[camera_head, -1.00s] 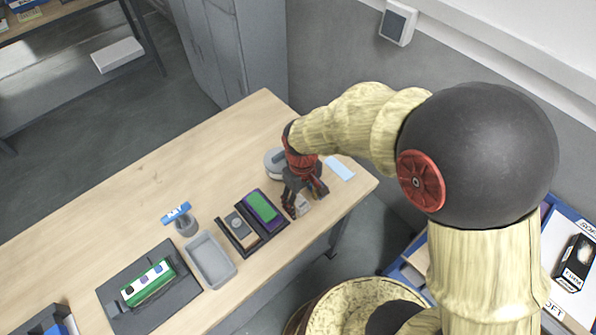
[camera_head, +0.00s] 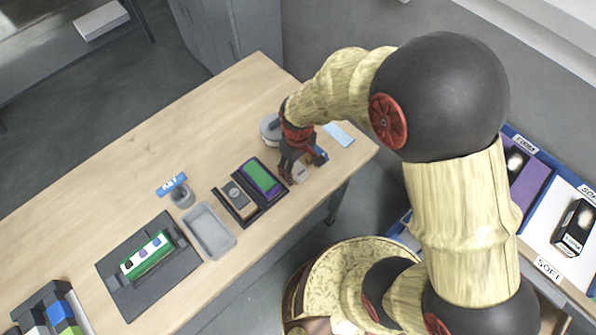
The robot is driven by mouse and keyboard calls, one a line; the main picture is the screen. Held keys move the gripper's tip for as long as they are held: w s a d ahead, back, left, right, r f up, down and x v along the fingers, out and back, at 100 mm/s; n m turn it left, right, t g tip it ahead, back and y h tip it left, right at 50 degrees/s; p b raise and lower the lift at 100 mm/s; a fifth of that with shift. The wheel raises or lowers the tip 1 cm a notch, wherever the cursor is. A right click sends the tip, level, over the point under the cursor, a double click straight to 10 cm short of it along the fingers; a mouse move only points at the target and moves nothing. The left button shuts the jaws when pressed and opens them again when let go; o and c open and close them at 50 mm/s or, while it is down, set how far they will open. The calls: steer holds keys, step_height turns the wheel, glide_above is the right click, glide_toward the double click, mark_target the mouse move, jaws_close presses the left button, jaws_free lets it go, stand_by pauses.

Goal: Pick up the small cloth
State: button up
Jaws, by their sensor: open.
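A flat light-blue piece (camera_head: 338,134), which looks like a small cloth, lies near the right end of the wooden table. My gripper (camera_head: 299,171) points down over the table to its left and nearer the front edge, apart from it. The gripper is open. A small pale grey-white item (camera_head: 299,173) shows at the fingertips; I cannot tell what it is or whether the fingers touch it. My wrist partly hides a round grey object (camera_head: 270,128) behind it.
Shelves labelled FIRM and SOFT (camera_head: 548,268) stand right.

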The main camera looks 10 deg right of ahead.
steer(key=shift+f, duration=0.35)
steer(key=shift+c, duration=1.1)
steer(key=c, duration=1)
steer(key=shift+r, duration=0.1)
